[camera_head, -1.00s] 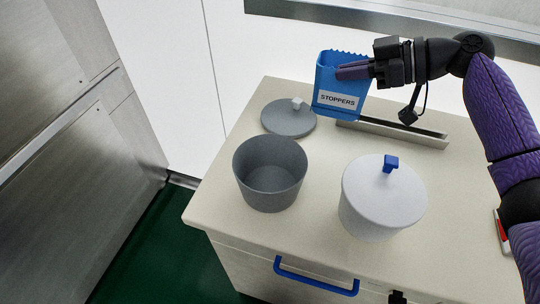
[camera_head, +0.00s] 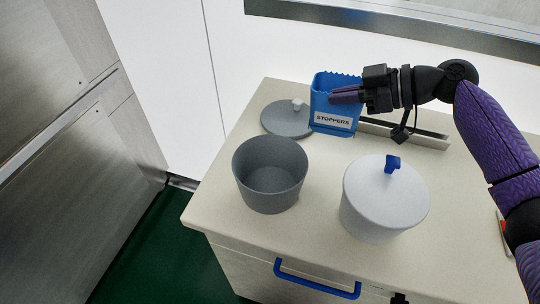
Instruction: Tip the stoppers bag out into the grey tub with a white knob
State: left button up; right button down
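The blue stoppers bag (camera_head: 333,107) has a jagged open top and a white label reading STOPPERS. My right gripper (camera_head: 347,96) is shut on the bag and holds it roughly upright, behind and to the right of the grey tub. The grey tub (camera_head: 270,174) stands open on the cabinet top, and its inside looks empty. Its grey lid (camera_head: 287,119) with a white knob (camera_head: 297,104) lies on the cabinet top behind it, partly hidden by the bag. My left gripper is not in view.
A white tub (camera_head: 382,208) with a lid and blue knob (camera_head: 392,163) stands right of the grey tub. A metal rail (camera_head: 425,139) runs along the back of the cabinet top (camera_head: 318,225). A blue handle (camera_head: 317,283) is on the front. The left front corner is clear.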

jog(key=s+a+f+n+t+h+p, duration=0.1)
jog(key=p, duration=0.3)
jog(key=s+a+f+n+t+h+p, duration=0.1)
jog(key=s+a+n+h+p, duration=0.1)
jog(key=p, duration=0.2)
jog(key=s+a+f+n+t+h+p, duration=0.1)
jog(key=s+a+p, duration=0.1)
jog(key=p, duration=0.2)
jog(key=shift+a+f+h, duration=0.2)
jog(key=shift+f+h, duration=0.1)
jog(key=shift+f, duration=0.05)
jog(key=shift+f+n, duration=0.35)
jog(key=shift+n, duration=0.05)
jog(key=shift+a+f+n+t+h, duration=0.15)
jog(key=shift+f+n+t+h, duration=0.15)
jog(key=shift+f+t+h, duration=0.1)
jog(key=shift+s+a+p, duration=0.1)
jog(key=shift+p, duration=0.25)
jog(key=shift+s+n+t+h, duration=0.1)
jog(key=shift+n+t+h, duration=0.3)
dwell(0.4)
jog(key=shift+s+a+f+n+t+h+b, duration=0.2)
jog(key=shift+f+n+t+h+b, duration=0.35)
jog(key=shift+b, duration=0.9)
jog(key=shift+s+a, duration=0.1)
jog(key=shift+a, duration=0.1)
